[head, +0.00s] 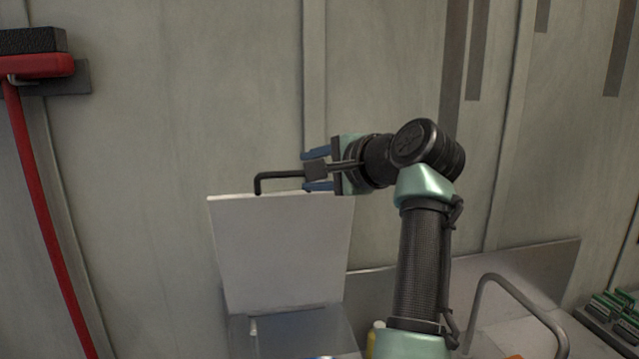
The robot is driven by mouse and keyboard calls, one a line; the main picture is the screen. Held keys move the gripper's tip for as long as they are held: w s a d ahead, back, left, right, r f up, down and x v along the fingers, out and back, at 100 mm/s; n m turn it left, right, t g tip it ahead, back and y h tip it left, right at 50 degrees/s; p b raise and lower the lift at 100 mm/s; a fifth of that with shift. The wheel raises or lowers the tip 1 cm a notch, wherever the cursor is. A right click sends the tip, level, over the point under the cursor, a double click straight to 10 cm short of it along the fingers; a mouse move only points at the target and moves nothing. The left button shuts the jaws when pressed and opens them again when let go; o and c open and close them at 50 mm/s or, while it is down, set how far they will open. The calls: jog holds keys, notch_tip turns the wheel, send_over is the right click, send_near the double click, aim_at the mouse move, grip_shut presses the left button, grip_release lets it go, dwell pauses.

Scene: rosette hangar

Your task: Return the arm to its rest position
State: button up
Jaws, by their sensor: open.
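My gripper (312,170) is in the upper middle of the head view, pointing left. Its two blue fingers are apart, one above the other. A dark bent bar (280,175) with a block on it runs between the fingers. Its left end turns down near the top edge of a pale upright panel (282,250). I cannot tell whether the bar touches the panel or either finger. My arm rises from the lower right, bends at the top and reaches left. The arm's base is out of view.
The panel stands like a raised lid behind a grey box (300,333). A curved metal tube (520,292) stands to the right of my arm. A red-handled broom (38,200) hangs at the far left. Green-topped items (612,310) sit at the right edge. A wall closes off the back.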

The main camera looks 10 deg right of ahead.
jog(key=shift+v, duration=0.9)
